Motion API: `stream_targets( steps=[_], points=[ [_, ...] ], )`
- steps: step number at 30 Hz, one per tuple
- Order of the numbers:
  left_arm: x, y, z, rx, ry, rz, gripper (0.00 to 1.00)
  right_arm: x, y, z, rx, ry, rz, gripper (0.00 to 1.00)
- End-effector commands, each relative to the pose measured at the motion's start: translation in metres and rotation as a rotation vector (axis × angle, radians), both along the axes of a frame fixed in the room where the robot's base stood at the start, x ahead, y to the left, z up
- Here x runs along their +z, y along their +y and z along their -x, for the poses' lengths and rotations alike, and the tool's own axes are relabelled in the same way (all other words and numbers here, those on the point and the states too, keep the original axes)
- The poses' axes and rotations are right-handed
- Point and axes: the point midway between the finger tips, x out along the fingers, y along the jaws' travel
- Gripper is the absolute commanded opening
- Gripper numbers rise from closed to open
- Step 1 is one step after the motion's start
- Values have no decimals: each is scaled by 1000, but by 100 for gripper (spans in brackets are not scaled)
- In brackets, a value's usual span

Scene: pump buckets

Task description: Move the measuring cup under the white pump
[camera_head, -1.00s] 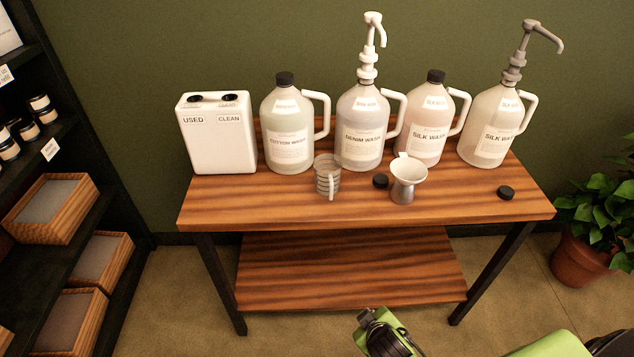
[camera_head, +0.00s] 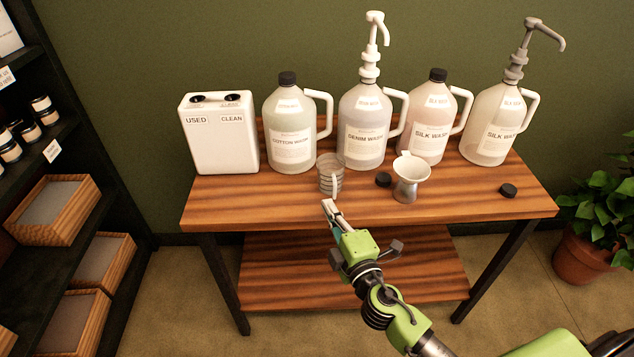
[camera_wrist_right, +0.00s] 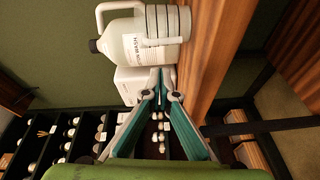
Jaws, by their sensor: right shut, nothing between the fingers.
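The clear measuring cup (camera_head: 327,176) with dark ring lines stands upright near the table's front, in front of the Cotton Wash and Denim Wash jugs. The white pump (camera_head: 369,60) tops the Denim Wash jug (camera_head: 362,118), behind the cup and to its right. My right gripper (camera_head: 328,204) is shut and empty, just in front of and below the cup in the head view. In the right wrist view its fingertips (camera_wrist_right: 161,78) meet, with the ringed cup (camera_wrist_right: 165,22) beyond them, overlapping the Cotton Wash jug (camera_wrist_right: 128,42). Contact is not clear. My left gripper is not in view.
A metal funnel-topped cup (camera_head: 410,180) and a black cap (camera_head: 383,180) stand right of the measuring cup. Another cap (camera_head: 508,190) lies farther right. A white Used/Clean box (camera_head: 220,145) and several jugs line the back. The table's front left (camera_head: 250,205) is clear.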

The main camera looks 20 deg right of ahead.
Motion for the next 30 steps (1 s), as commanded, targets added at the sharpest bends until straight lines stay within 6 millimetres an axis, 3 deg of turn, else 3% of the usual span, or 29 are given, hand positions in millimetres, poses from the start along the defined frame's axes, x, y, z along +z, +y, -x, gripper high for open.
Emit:
stream_targets(
  steps=[3,8,21,30],
  points=[
    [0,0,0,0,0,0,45,-2,18,-8,90,-26,107,0],
    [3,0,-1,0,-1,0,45,-2,25,-21,117,-34,140,0],
    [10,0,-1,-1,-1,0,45,-2,38,-109,114,-34,136,0],
    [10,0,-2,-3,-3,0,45,-4,2,-101,113,-31,137,0]
  ],
)
